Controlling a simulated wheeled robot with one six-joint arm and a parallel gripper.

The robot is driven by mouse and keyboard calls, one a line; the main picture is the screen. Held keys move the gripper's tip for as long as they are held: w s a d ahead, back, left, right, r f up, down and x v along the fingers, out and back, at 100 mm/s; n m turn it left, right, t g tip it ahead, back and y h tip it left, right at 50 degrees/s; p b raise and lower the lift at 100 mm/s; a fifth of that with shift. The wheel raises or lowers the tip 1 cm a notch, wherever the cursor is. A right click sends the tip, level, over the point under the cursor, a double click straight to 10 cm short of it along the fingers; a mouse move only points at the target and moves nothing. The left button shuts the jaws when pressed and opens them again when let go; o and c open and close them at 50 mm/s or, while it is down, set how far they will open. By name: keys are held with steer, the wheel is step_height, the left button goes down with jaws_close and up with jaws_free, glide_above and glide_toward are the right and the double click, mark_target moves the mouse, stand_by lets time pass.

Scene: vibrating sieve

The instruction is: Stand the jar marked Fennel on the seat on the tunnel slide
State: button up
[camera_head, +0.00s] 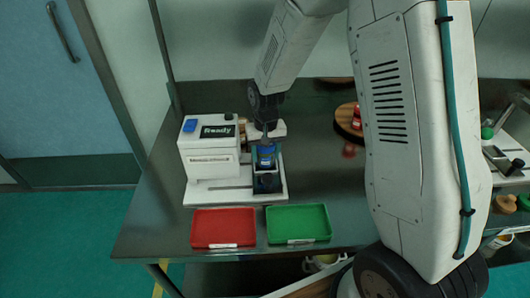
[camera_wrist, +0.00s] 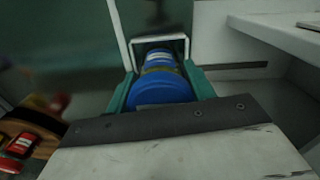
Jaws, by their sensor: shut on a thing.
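A jar with a blue lid (camera_wrist: 162,91) is between the teal fingers of my gripper (camera_wrist: 163,84) in the wrist view. My gripper is shut on it. In the head view the jar (camera_head: 265,157) shows blue below my gripper (camera_head: 265,143), upright or nearly so, at the right side of the white machine (camera_head: 208,160). Its label is too small to read, so I cannot tell if it says Fennel. The slide (camera_head: 268,183) is a dark block just in front of and below the jar. I cannot tell whether the jar touches the seat.
A red tray (camera_head: 223,228) and a green tray (camera_head: 298,223) lie at the table's front edge. A round wooden stand (camera_head: 347,119) with red jars is to the right, partly behind my arm. The machine's display reads "Ready". The table left of the machine is clear.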

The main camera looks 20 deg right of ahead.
steer(key=o, duration=1)
steer(key=shift+f, duration=0.1)
step_height(320, 180, up, 13)
steer(key=shift+f, duration=0.2)
steer(key=s+d+r+n, duration=0.1)
steer(key=s+d+r, duration=0.1)
steer(key=s+r, duration=1.05)
steer(key=s+d+n+t, duration=0.1)
steer(key=s, duration=1.6)
steer(key=shift+r, duration=0.3)
